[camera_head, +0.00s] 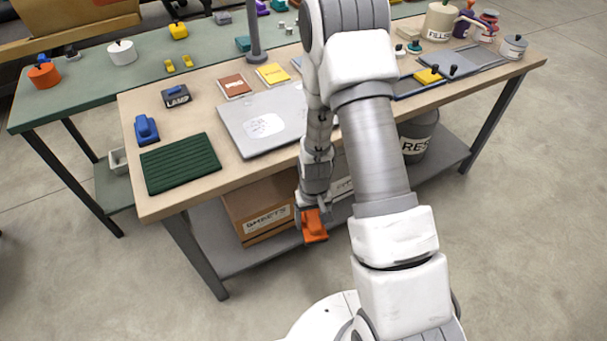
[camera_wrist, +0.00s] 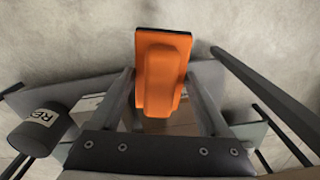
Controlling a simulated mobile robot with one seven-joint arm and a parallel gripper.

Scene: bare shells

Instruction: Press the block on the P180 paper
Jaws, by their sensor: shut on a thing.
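An orange block (camera_head: 313,226) with a raised grip and a dark edge is in my gripper (camera_head: 312,208). It hangs in front of the workbench, below its top, clear of the floor. The wrist view shows the orange block (camera_wrist: 162,75) between the two fingers of my gripper (camera_wrist: 160,85). A reddish-brown paper (camera_head: 235,86) and a yellow paper (camera_head: 272,74) lie side by side toward the back of the bench. Their print is too small to read, so I cannot tell which is P180.
The wooden bench top (camera_head: 215,200) carries a grey panel (camera_head: 240,115) with a whitish patch, a dark green ribbed mat (camera_head: 180,163) and a blue block (camera_head: 146,130). A cardboard box (camera_head: 260,208) and a grey bin (camera_head: 418,135) stand on the lower shelf.

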